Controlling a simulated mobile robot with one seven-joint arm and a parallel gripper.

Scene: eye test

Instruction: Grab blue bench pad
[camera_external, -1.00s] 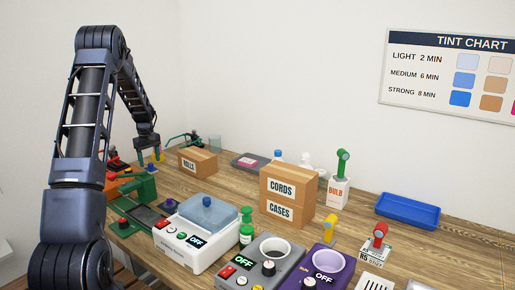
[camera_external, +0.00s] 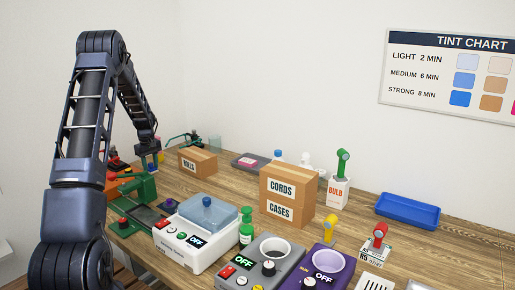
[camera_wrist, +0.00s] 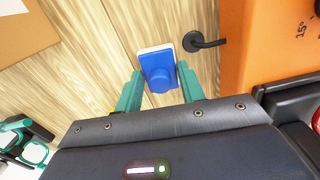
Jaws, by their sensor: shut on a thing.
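I cannot tell whether the pad touches the bench. In the external view my gripper (camera_external: 149,164) is low at the far left of the bench, and the pad is too small and covered to make out clearly.
An orange device (camera_wrist: 270,40) with a black lever (camera_wrist: 203,42) is close on the right in the wrist view. A cardboard box (camera_wrist: 35,30) is at upper left and a green-handled item (camera_wrist: 25,135) at lower left. Stacked boxes (camera_external: 287,196) and several machines crowd the bench.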

